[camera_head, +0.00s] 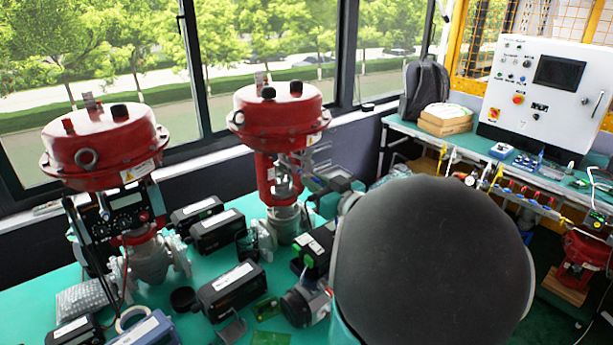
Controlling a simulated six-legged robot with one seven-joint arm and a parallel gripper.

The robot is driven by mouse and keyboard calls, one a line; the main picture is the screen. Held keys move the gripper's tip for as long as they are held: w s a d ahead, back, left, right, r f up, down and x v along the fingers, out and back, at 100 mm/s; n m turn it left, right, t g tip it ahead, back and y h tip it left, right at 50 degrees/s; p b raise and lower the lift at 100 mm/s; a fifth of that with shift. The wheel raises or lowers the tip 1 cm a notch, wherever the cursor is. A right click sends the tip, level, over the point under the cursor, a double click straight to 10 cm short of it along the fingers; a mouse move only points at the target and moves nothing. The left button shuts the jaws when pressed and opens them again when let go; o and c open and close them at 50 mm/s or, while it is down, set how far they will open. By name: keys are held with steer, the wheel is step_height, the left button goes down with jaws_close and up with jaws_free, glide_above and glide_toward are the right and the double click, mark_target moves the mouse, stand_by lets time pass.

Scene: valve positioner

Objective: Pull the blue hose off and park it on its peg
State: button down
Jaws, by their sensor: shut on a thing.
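No blue hose can be made out in the head view, and no peg either. A large dark rounded link of my arm fills the lower right centre and hides part of the bench. My gripper does not show; it may be behind that link. A red valve actuator (277,110) on a grey valve body stands at the centre of the bench, with a positioner-like device (335,180) at its right, partly covered by my arm. A second red actuator (105,146) stands at the left, with a dark device with a display (126,209) mounted on it.
The green bench (210,325) carries several black boxed devices (231,290), a grey round-bodied device (303,302) and a blue-grey case (148,330). At right, a farther bench holds a white control cabinet (545,95), cardboard boxes (445,120) and a backpack (425,90). Windows line the back.

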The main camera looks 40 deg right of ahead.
steer(key=s, duration=0.4)
steer(key=shift+a, duration=0.2)
stand_by(0.5)
